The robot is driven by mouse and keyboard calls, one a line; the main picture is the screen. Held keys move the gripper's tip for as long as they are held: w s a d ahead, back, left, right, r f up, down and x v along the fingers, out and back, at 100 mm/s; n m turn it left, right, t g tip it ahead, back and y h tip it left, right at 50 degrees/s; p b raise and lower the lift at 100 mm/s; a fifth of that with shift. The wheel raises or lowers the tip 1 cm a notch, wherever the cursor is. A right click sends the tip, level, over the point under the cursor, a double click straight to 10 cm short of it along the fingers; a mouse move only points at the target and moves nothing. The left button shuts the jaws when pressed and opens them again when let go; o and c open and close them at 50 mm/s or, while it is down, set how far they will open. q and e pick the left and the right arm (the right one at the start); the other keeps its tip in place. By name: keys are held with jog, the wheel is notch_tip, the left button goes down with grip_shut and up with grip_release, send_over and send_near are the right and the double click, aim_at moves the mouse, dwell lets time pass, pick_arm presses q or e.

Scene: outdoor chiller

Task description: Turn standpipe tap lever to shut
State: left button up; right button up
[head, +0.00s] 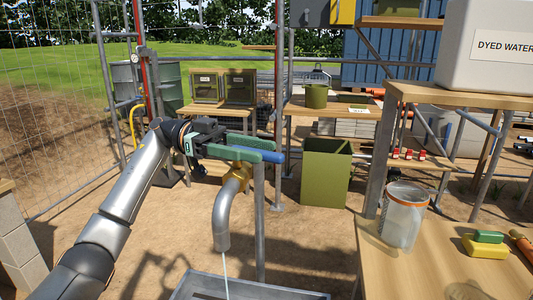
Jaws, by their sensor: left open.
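The standpipe tap has a brass body (238,174) and a grey, downturned spout (222,222). A thin pale stream (225,272) falls from the spout toward a metal trough (185,289). The tap's blue lever (274,157) points right, roughly level. My left gripper (258,150), with green fingers, is open at the lever, above the brass body. The lever's blue end shows at the fingertips; the fingers hide the rest. I cannot tell whether they touch it. My right gripper is not in view.
A wooden table (400,265) at right holds a clear jar (403,215) and a yellow-green sponge (486,244). A white container labelled DYED WATER (495,50) stands on a shelf above. A thin metal post (260,225) rises right of the spout. A green bin (325,172) stands behind.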

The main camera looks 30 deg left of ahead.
pick_arm(q)
jog(key=shift+d, duration=1.3)
jog(key=shift+c, duration=0.3)
grip_shut()
